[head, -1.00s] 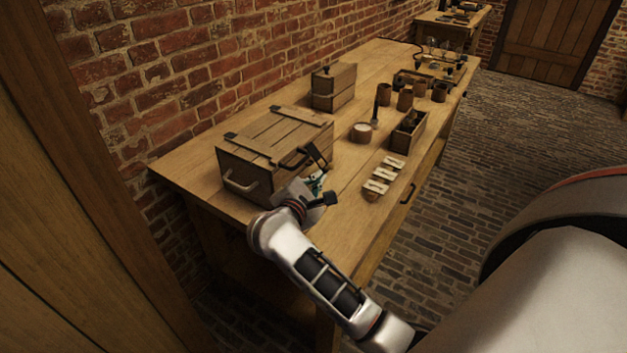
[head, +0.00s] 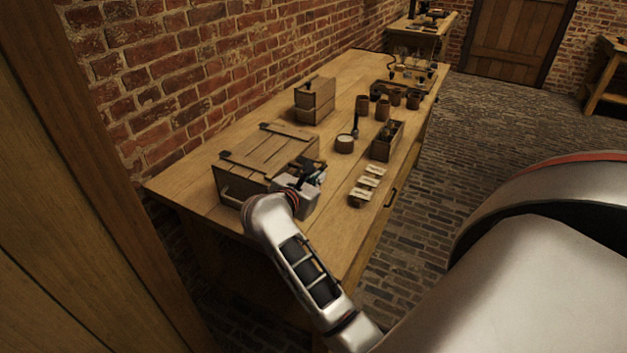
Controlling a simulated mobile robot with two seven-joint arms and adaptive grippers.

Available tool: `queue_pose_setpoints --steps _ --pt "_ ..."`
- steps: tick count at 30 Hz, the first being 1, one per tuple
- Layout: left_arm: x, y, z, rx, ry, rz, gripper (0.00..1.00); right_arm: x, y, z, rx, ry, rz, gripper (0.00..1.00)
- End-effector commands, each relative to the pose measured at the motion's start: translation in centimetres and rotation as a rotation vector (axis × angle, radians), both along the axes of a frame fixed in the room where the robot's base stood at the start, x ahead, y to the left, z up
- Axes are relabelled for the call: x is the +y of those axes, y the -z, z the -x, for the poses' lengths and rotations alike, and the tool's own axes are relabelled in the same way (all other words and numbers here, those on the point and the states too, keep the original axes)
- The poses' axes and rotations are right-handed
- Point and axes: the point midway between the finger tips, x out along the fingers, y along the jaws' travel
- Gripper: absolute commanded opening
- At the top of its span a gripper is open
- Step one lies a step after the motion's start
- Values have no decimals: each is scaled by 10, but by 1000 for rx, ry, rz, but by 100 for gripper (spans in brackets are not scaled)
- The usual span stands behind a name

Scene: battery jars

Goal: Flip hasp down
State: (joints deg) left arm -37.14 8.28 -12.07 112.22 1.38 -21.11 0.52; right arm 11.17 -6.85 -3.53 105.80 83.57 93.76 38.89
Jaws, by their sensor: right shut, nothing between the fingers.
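A wooden crate (head: 262,153) with a slatted lid and dark metal straps stands on the near left end of the workbench, its lid closed. My right gripper (head: 307,170) is at the crate's front right side, close to the lid edge. It is shut with nothing seen in it. The hasp cannot be made out; the gripper and wrist cover the crate's front there, and I cannot tell whether they touch it. My left gripper is not in view.
On the workbench (head: 215,150) are a small wooden box (head: 314,100), a round white-topped jar (head: 345,143), an open wooden box (head: 386,141), pale labelled pieces (head: 367,187) and several brown cups. A brick wall runs behind. Bare bench lies around the crate's right side.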

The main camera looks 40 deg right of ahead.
Motion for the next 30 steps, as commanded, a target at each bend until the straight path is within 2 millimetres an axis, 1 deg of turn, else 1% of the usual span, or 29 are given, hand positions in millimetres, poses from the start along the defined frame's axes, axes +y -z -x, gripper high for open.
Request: queue_pose_setpoints --steps 4,15,25,30 --pt "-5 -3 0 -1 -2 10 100 -1 -1 2 -1 0 0 0" --pt "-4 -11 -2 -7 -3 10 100 -5 -7 13 -2 1 -1 0" --pt "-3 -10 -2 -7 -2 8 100 -5 -7 13 -2 1 -1 0" --pt "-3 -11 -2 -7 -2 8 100 0 -10 11 -2 0 -2 0"
